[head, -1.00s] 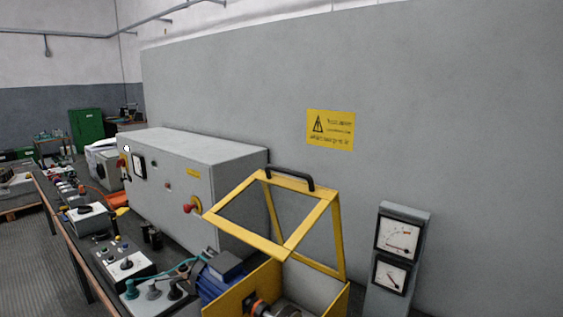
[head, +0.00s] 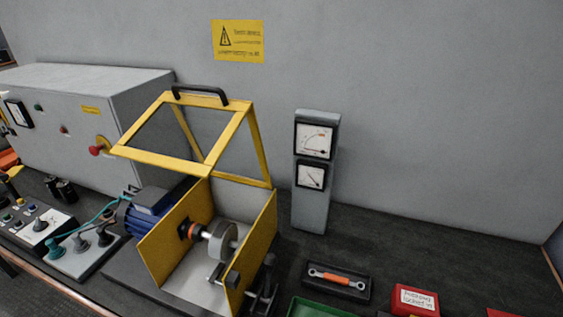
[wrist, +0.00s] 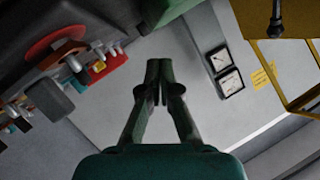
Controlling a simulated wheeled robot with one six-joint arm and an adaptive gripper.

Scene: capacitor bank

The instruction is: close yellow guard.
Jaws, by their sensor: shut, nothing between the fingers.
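The yellow guard (head: 207,163) is a framed lid with clear panels and a black handle (head: 200,92) on its upper edge. It stands raised and tilted open above a yellow-sided housing (head: 262,240). Inside the housing a shaft with an orange coupling and a grey disc (head: 223,238) is exposed. My gripper (wrist: 158,90) is shut and empty in the middle of the wrist view, apart from the guard. It does not show in the head view.
A blue motor (head: 152,212) adjoins the housing on the left. A grey meter post (head: 314,170) stands right of it. A tray with a wrench (head: 338,282), a red box (head: 414,300) and a green tray (head: 318,308) lie at the front right. A grey cabinet (head: 75,120) stands at left.

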